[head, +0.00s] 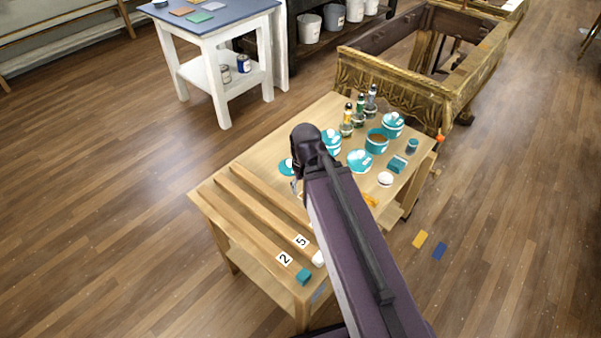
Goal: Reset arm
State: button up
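My arm rises from the bottom of the head view and reaches over a light wooden table. Its dark upper joint stands over the middle of the table. Only a small grey part of my gripper (296,187) shows beside the arm, above the tabletop. Its fingers are mostly hidden by the arm, so I cannot tell whether it is open or shut or holds anything.
The wooden table (247,158) holds teal pots (376,141), dropper bottles (359,112), a white round piece (385,179), a teal block (304,276) and number cards (285,259). A gilt console frame (400,88) stands behind. Open floor (110,190) lies left.

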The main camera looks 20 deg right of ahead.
dwell(0.4)
notch_tip(320, 180, up, 10)
jog(key=p, duration=1)
jog(key=shift+r, duration=0.15)
dwell(0.9)
